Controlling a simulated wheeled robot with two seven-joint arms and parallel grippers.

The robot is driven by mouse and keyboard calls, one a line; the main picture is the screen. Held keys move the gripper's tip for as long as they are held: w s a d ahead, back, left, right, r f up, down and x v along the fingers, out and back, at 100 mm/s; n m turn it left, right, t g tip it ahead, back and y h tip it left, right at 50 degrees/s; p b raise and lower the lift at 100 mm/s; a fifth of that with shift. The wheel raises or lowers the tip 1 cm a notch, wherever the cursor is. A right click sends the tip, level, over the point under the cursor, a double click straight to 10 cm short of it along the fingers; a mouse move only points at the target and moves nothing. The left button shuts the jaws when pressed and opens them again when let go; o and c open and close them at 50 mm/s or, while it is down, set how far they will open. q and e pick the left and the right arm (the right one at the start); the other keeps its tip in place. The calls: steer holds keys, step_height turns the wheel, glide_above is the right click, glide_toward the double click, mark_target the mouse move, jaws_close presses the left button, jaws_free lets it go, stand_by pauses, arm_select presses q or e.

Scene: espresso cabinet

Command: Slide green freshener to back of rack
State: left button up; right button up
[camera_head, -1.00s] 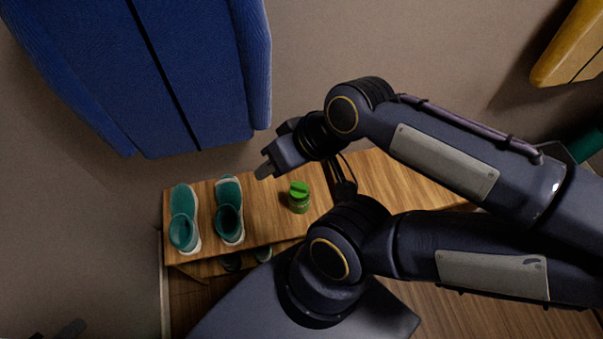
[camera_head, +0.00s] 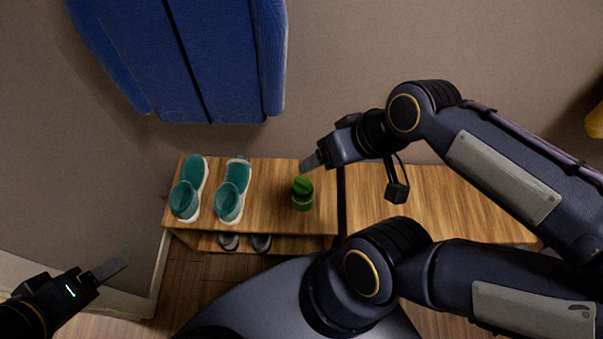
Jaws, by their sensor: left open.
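The green freshener (camera_head: 302,196), a small jar with a bright green top, stands upright on the top board of the wooden rack (camera_head: 272,220). It is right of two teal shoes and near the board's middle depth. My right gripper (camera_head: 313,162) reaches in from the right, its fingertip just above the freshener in the picture, over the rack's back edge. It seems apart from the freshener; its jaw gap is hidden. My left gripper (camera_head: 112,269) is open and empty at the lower left, away from the rack; only one finger shows clearly.
The two teal shoes, the left one (camera_head: 188,190) and the right one (camera_head: 233,190), stand on the rack's left part. Darker shoes (camera_head: 245,242) sit on the shelf below. A blue padded seat (camera_head: 200,60) is beyond. The rack board to the right (camera_head: 440,200) looks clear.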

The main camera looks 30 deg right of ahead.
steer(key=shift+o, duration=1.1)
steer(key=w+d+f+n+g+b, duration=0.1)
steer(key=w+f+b, duration=0.2)
steer(key=f+b, duration=0.3)
steer(key=w+d+f+n+g+h+b, duration=0.1)
steer(key=w+f+n+b, duration=0.1)
steer(key=f+b, duration=0.4)
step_height(320, 180, down, 2)
steer(key=shift+w+f+g, duration=0.25)
steer(key=shift+w+g, duration=0.05)
steer(key=shift+w, duration=0.6)
steer(key=n+g+h+b, duration=0.2)
steer(key=n+b, duration=0.1)
steer(key=b, duration=0.9)
glide_above(300, 180)
step_height(300, 180, down, 15)
steer(key=shift+s+f, duration=0.1)
steer(key=shift+f, duration=0.05)
steer(key=shift+n, duration=0.3)
step_height(300, 180, down, 8)
steer(key=b, duration=0.3)
steer(key=shift+c, duration=0.4)
steer(key=c, duration=1.3)
